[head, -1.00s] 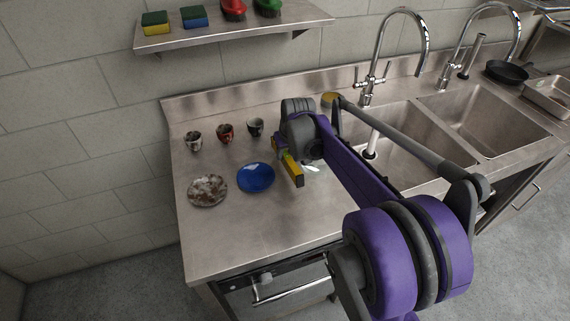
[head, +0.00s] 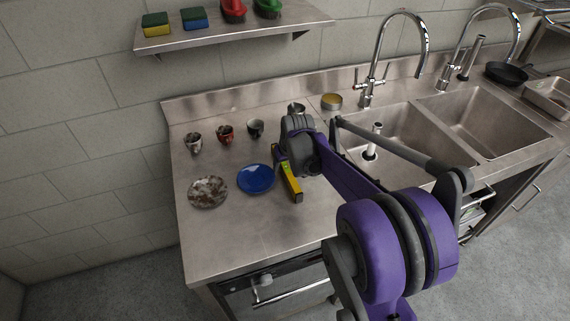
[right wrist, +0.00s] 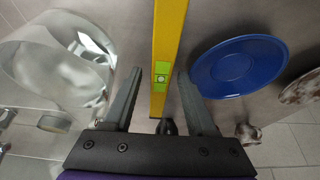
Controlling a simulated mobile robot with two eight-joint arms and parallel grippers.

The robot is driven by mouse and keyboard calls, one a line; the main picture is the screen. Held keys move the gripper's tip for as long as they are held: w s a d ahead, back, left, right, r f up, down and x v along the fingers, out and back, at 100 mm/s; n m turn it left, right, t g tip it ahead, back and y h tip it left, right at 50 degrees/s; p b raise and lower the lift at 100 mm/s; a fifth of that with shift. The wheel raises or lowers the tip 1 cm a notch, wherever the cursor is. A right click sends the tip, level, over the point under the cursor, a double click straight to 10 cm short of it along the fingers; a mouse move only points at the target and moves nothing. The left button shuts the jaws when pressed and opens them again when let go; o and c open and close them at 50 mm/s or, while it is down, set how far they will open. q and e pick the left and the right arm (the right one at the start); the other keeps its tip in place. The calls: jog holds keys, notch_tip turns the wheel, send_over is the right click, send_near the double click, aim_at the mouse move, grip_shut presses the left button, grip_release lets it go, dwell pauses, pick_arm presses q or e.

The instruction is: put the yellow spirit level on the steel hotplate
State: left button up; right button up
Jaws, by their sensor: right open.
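The yellow spirit level (head: 291,184) is at the middle of the steel worktop, just right of the blue plate, its long side running towards the front. In the right wrist view the level (right wrist: 168,45) shows its green vial. My right gripper (head: 282,160) is over the level's rear part. In the wrist view its fingers (right wrist: 160,72) are open, one on each side of the level, with gaps. I cannot tell whether the level rests fully on the surface. I cannot make out a separate steel hotplate. My left gripper is not in view.
A blue plate (head: 255,179) and a speckled plate (head: 208,192) lie to the left, with several cups (head: 225,133) behind. A clear glass-like vessel (right wrist: 55,65) stands close left in the wrist view. Sinks (head: 400,140) are to the right. The front worktop is clear.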

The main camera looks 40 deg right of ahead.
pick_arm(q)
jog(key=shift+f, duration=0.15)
pick_arm(e)
jog(key=v, duration=1)
jog(key=shift+c, duration=0.4)
jog(key=p+v, duration=0.2)
jog(key=p, duration=0.1)
jog(key=shift+a+p, duration=0.1)
jog(key=shift+p, duration=0.2)
jog(key=shift+c, duration=0.8)
send_over(286, 167)
jog(key=s, duration=0.2)
jog(key=f, duration=0.5)
jog(key=shift+w+a+f, duration=0.15)
jog(key=shift+a+f, duration=0.05)
jog(key=shift+a, duration=0.1)
jog(key=shift+f, duration=0.45)
jog(key=x, duration=0.4)
jog(key=shift+w+f, duration=0.15)
jog(key=shift+f, duration=0.2)
jog(key=shift+d+f, duration=0.1)
jog(key=shift+f, duration=0.3)
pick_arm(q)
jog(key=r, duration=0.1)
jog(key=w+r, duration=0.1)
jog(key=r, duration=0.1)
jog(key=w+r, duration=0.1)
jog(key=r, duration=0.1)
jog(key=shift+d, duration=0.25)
